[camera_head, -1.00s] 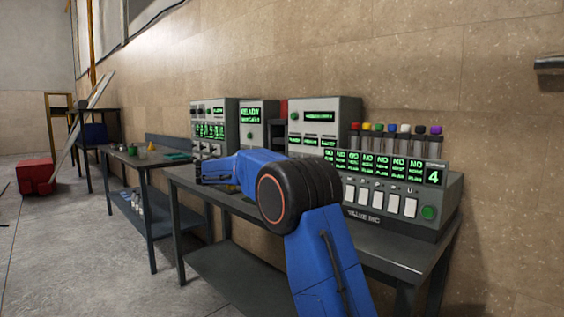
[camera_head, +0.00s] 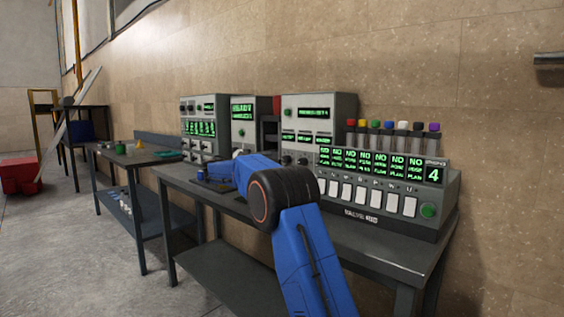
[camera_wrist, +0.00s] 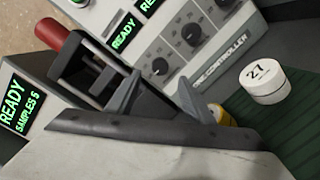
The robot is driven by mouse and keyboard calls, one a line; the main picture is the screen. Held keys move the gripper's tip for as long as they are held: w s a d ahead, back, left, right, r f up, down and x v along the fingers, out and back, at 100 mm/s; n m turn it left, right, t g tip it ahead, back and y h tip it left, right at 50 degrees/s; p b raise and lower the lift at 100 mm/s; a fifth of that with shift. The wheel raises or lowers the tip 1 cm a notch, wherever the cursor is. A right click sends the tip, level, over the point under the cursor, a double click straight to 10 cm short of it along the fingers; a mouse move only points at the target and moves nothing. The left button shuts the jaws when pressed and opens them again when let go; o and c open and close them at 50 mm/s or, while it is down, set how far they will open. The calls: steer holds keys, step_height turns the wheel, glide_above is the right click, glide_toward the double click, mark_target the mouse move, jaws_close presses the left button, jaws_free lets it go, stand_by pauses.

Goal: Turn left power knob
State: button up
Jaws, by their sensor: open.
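The grey controller unit (camera_head: 341,105) stands at the back of the table. In the wrist view its panel (camera_wrist: 210,58) is tilted and carries a row of dark round knobs. The lower-left knob (camera_wrist: 160,66) lies just beyond my fingers; a middle knob (camera_wrist: 191,34) and an upper knob (camera_wrist: 222,4) follow up to the right. I cannot read which label belongs to which knob. My gripper (camera_wrist: 162,84) is open, its two dark fingers apart and short of the panel, with nothing visible between them. In the head view its fingers are not clear.
A white round container marked 27 (camera_wrist: 265,82) stands on the green ribbed surface (camera_wrist: 285,120), right of my gripper. A red handle (camera_wrist: 50,32) sticks up at left, beside a unit reading READY (camera_wrist: 14,108). The button console (camera_head: 385,200) stands on the table's right part.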

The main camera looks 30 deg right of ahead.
mark_target(285, 160)
steer(key=x, duration=0.8)
steer(key=shift+c, duration=0.2)
steer(key=c, duration=1)
